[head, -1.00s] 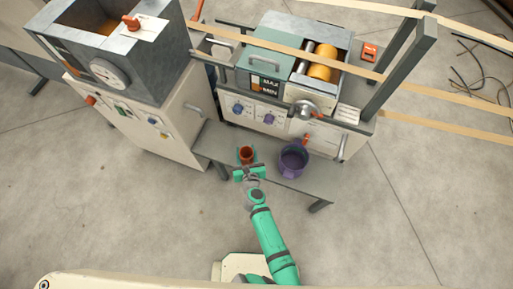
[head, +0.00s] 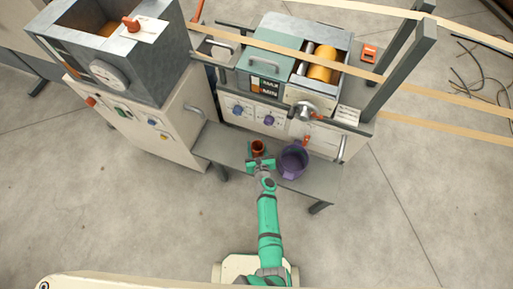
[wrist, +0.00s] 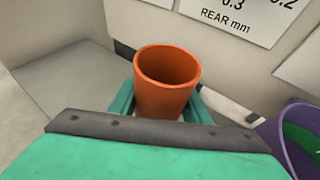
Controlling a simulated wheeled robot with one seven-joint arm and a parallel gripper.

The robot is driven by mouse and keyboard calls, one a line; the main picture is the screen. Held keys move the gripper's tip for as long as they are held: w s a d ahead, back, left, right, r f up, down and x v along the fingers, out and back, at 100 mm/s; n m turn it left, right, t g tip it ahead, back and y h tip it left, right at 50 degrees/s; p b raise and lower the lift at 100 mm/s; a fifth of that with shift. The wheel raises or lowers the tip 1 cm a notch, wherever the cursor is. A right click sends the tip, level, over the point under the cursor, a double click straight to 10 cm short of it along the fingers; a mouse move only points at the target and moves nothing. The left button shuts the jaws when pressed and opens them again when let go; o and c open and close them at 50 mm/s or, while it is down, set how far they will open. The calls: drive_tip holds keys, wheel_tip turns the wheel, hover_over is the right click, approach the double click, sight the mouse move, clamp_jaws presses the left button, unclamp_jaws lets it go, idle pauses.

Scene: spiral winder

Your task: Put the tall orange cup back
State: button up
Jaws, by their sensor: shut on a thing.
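The tall orange cup (head: 257,148) is upright over the grey bench, just left of the purple bucket in the head view. In the wrist view the cup (wrist: 167,82) is in the middle, open end up, and its inside looks empty. My gripper (head: 259,162) is shut on the cup, with a green finger on each side of it. The gripper (wrist: 165,106) hides the cup's lower part in the wrist view. I cannot tell whether the cup's base touches the bench.
The purple bucket (head: 292,161) stands close to the right of the cup; its rim shows in the wrist view (wrist: 283,140). The low grey bench (head: 226,150) has free room to the left. The winder's panelled front (head: 262,117) rises behind, with a red-handled tap above the bucket.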

sight(258, 150)
drive_tip(key=shift+w+d+f, duration=0.1)
drive_tip(key=shift+w+f, duration=0.1)
drive_tip(key=shift+f, duration=0.15)
drive_tip(key=shift+w+f, duration=0.1)
drive_tip(key=shift+f, duration=1.5)
drive_tip(key=shift+d+f, duration=0.1)
drive_tip(key=shift+f, duration=0.05)
drive_tip(key=o, duration=1.1)
drive_tip(key=shift+o, duration=0.2)
